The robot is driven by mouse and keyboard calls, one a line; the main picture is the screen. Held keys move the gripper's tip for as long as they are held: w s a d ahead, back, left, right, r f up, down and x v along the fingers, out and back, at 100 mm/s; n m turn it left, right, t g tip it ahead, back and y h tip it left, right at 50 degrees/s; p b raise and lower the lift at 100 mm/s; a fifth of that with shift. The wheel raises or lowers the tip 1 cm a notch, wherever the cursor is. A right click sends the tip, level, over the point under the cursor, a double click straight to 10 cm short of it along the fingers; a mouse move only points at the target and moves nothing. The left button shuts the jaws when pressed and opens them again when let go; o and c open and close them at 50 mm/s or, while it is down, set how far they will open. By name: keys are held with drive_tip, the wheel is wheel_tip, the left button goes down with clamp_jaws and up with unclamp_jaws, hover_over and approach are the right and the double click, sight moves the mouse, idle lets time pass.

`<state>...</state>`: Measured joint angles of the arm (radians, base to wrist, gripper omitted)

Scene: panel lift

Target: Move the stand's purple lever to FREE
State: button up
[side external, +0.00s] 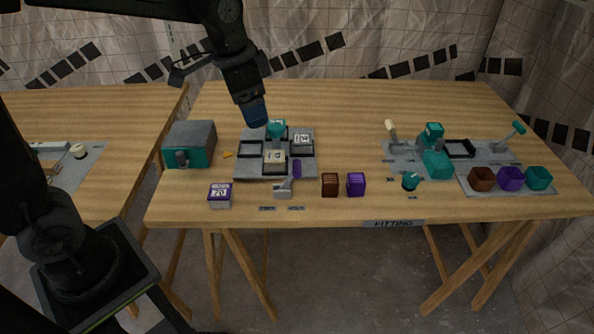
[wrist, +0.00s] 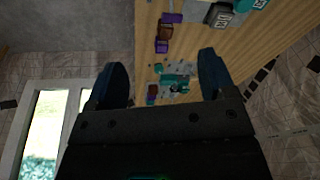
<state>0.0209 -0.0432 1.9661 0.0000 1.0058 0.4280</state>
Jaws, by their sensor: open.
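The purple lever (side external: 296,169) stands on a small grey stand (side external: 283,189) at the front of the grey fixture plate. Its purple handle leans up and to the right. Two small labels lie on the table in front of the stand, too small to read. My gripper (side external: 257,122) is above the back of the fixture plate, behind and left of the lever, touching nothing that I can see. In the wrist view my gripper (wrist: 160,80) shows two dark blue fingers wide apart with nothing between them. I cannot make out the lever clearly there.
The fixture plate (side external: 244,170) holds several blocks. A grey and teal box (side external: 190,145) stands left. A purple block marked 70 (side external: 220,195) sits front left; brown (side external: 330,184) and purple (side external: 356,184) blocks stand right of the lever. Cups and other levers are further right.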

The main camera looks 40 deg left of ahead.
sight(297, 165)
drive_tip(key=w+d+f+m+g, duration=0.15)
drive_tip(key=w+f+m, duration=0.25)
drive_tip(key=w+f, duration=0.65)
drive_tip(key=shift+g, duration=0.45)
drive_tip(key=f, duration=1.3)
drive_tip(key=shift+w+a, duration=0.2)
drive_tip(key=shift+a, duration=0.05)
drive_tip(key=shift+c, duration=0.4)
